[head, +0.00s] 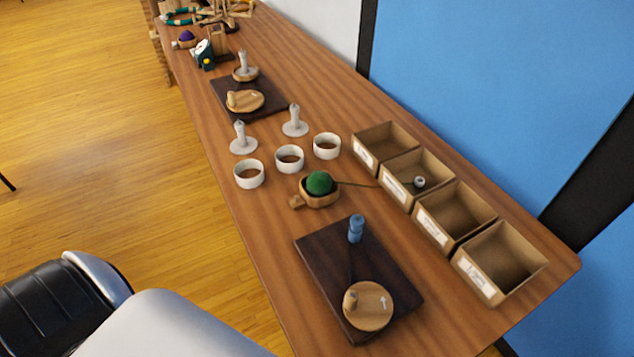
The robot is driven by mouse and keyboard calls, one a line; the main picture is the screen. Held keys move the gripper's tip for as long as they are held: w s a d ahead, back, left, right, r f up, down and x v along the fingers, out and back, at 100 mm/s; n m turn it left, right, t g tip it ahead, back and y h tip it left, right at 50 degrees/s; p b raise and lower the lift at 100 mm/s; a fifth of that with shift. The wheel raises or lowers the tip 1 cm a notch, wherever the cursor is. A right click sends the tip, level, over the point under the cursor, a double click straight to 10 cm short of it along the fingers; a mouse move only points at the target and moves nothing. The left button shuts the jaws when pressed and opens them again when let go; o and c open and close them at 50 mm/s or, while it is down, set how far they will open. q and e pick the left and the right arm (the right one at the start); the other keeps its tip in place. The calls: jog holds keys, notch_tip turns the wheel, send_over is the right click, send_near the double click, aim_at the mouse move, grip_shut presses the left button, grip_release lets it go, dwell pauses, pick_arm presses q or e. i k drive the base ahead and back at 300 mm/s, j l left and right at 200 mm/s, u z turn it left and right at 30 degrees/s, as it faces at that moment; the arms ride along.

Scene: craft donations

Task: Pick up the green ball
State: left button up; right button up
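The green ball (319,183) sits in a small wooden bowl with a short handle (319,200) near the middle of the table. It looks like a ball of yarn, and a thin dark strand runs from it toward the cardboard boxes on the right. Neither of my grippers shows in the head view. Only parts of my own body show at the lower left, and nothing touches the ball.
White cups (290,158) and grey pegs on round bases (295,122) stand behind the bowl. A dark board (345,265) with a blue peg (356,229) and wooden disc (369,306) lies in front. Open cardboard boxes (483,281) line the right. Another dark board (270,108) lies farther back.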

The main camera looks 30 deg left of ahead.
aim_at(319, 184)
jog(key=j+z, duration=0.25)
jog(key=j, duration=0.4)
jog(key=j+z, duration=0.25)
jog(key=j, duration=0.4)
jog(key=k+j+z, duration=0.25)
jog(key=j, duration=0.35)
jog(key=i+j, duration=0.05)
jog(key=i, duration=0.05)
